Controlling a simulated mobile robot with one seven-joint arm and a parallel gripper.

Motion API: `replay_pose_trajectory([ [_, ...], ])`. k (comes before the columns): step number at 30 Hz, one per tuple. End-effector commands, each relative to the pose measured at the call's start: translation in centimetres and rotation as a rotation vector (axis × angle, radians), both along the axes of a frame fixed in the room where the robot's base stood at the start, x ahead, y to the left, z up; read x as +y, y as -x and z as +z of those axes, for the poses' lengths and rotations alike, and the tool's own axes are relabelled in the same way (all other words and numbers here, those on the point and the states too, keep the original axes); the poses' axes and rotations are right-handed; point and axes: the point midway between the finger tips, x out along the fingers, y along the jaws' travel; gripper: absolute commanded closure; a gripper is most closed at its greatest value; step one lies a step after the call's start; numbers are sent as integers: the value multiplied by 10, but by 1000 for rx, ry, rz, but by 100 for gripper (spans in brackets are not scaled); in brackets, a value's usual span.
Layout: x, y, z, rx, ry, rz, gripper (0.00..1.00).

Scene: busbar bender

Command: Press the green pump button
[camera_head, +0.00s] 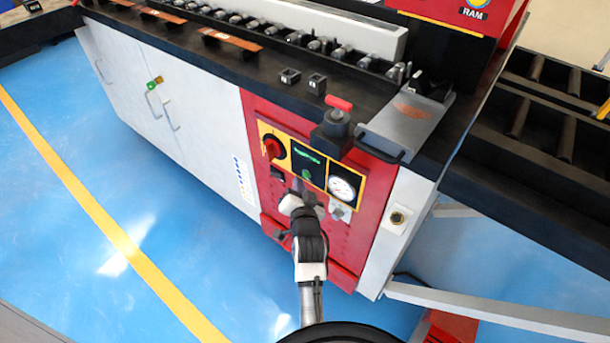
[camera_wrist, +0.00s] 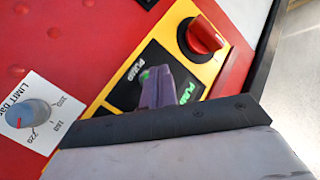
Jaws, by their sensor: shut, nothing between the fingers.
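The control panel has a black plate in a yellow frame, which carries the green pump button (camera_head: 306,174) beside green lettering. In the wrist view only a small edge of the green button (camera_wrist: 145,74) shows at the tip of my gripper (camera_wrist: 156,74); the rest is hidden behind the fingers. The white "PUMP" label (camera_wrist: 128,75) is just left of the fingertips. My gripper (camera_head: 299,184) is shut and empty, pointing at the panel right at the button. I cannot tell whether it touches the button.
A red rotary switch (camera_head: 273,147) sits left of the button and a pressure gauge (camera_head: 342,189) right of it. A limit dial (camera_wrist: 36,113) is on the red panel below. A red-handled block (camera_head: 336,122) stands on the black top edge above. Blue floor is clear to the left.

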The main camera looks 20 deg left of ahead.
Motion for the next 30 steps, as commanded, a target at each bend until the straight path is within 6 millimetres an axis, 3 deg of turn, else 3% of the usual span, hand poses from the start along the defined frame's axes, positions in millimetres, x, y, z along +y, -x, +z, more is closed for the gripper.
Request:
replay_pose_trajectory([
  [30,-3,-9,0,0,0,0,100],
])
